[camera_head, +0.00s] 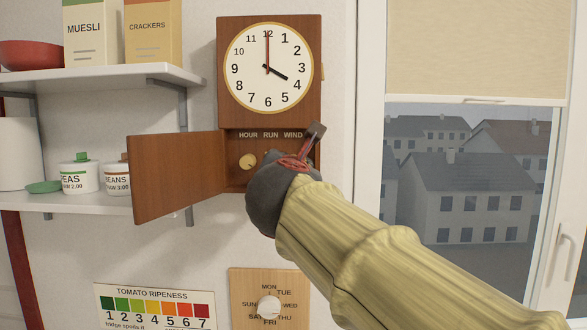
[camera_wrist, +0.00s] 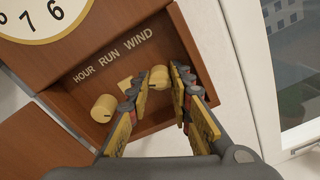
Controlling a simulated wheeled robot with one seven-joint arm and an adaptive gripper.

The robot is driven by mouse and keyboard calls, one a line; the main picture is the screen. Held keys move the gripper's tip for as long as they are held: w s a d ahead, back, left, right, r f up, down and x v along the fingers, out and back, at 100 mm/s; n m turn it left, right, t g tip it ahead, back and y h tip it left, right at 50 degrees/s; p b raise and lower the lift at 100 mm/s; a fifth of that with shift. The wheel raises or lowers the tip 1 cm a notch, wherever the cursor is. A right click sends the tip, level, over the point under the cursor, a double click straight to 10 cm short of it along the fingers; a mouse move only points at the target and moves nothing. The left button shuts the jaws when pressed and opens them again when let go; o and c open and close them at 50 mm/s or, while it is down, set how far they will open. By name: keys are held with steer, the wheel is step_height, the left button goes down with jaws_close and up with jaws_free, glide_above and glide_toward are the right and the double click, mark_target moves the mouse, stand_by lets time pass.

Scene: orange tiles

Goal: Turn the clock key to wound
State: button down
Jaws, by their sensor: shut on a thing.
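The wooden wall clock (camera_head: 312,60) hangs upright, its hands near four o'clock. The open compartment (camera_head: 236,183) below its dial is labelled HOUR, RUN and WIND. A round gold knob (camera_head: 247,161) sits at the left, below HOUR; it also shows in the wrist view (camera_wrist: 102,108). A small pale yellow piece (camera_wrist: 126,84) shows beside it, partly hidden by a finger. My gripper (camera_wrist: 169,75) is at the compartment's right part, below WIND, shut on the clock key. The key is mostly hidden between the yellow-padded fingers, so its angle cannot be told.
The compartment door (camera_head: 178,177) stands open to the left. Shelves (camera_head: 110,77) with boxes and jars are further left. A wooden day dial (camera_head: 240,285) hangs below, and a window (camera_head: 455,190) is at the right.

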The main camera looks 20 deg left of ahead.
steer(key=shift+w+f, duration=0.1)
steer(key=shift+f, duration=0.15)
steer(key=c, duration=1.8)
jaws_free()
steer(key=shift+a, duration=0.1)
steer(key=shift+o, duration=1.1)
steer(key=shift+r, duration=0.15)
steer(key=shift+r, duration=0.1)
